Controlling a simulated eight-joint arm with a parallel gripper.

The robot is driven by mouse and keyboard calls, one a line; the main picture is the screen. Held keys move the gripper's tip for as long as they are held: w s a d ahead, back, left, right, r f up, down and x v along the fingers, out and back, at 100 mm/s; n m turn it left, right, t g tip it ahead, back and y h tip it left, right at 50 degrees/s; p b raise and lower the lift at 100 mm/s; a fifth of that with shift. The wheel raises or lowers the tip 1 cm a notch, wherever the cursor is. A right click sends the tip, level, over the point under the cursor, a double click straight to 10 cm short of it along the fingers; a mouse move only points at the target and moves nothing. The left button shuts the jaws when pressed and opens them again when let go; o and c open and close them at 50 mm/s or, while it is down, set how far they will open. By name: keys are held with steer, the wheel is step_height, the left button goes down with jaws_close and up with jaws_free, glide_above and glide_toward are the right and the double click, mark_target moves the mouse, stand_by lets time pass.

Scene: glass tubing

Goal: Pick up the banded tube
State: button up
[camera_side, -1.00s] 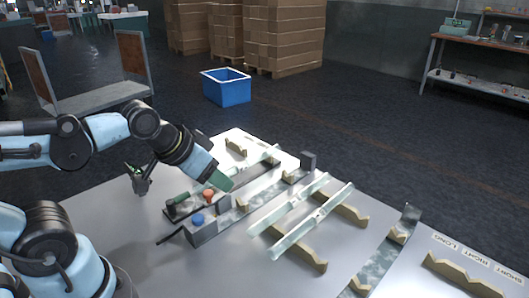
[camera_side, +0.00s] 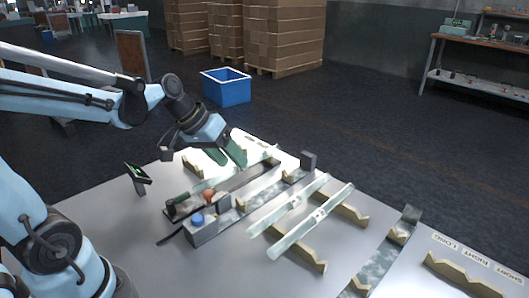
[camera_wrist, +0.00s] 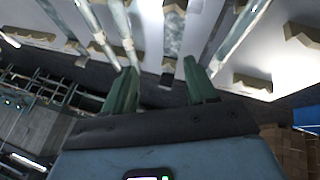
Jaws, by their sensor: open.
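Several clear glass tubes lie on the table. Two lie side by side on tan notched rests at the middle right, an inner tube (camera_side: 290,205) and an outer tube (camera_side: 312,220); both show small pale marks near mid-length. A third tube (camera_side: 262,157) lies farther left, partly behind my gripper (camera_side: 228,160). I cannot tell for sure which one is banded. My gripper is open and empty, its green fingers apart above the left part of the table. In the wrist view, my gripper (camera_wrist: 162,68) has two tubes at upper left and one tube (camera_wrist: 240,35) at upper right.
A grey fixture with a blue knob (camera_side: 197,219) and a red knob (camera_side: 209,196) stands beside the tubes. An end block (camera_side: 308,160) closes its far end. Another track (camera_side: 375,265) and a notched rest (camera_side: 460,275) lie to the right. A small screen stands at left.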

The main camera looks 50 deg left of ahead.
steer(key=w+a+f+h, duration=0.1)
steer(key=a, duration=0.2)
steer(key=w+a+n+t+h, duration=0.1)
steer(key=w+a, duration=0.1)
steer(key=w+a+f+h, duration=0.1)
steer(key=w+a, duration=0.1)
steer(key=a, duration=0.1)
steer(key=shift+w+a+f+n+t, duration=0.25)
steer(key=shift+a+f+n+t, duration=0.05)
steer(key=shift+a+f+n, duration=0.1)
steer(key=a+f+t+h, duration=0.1)
steer(key=a, duration=0.2)
steer(key=a+f+t+h, duration=0.1)
steer(key=a, duration=0.2)
steer(key=a+f, duration=0.1)
steer(key=a, duration=0.2)
steer(key=shift+s+f+t+h, duration=0.25)
steer(key=shift+f+t+h, duration=0.15)
steer(key=shift+f, duration=0.15)
steer(key=x, duration=0.6)
steer(key=shift+w+d, duration=0.15)
steer(key=shift+w, duration=0.1)
steer(key=shift+x, duration=2.7)
steer(key=shift+s+d, duration=0.2)
steer(key=shift+c, duration=0.2)
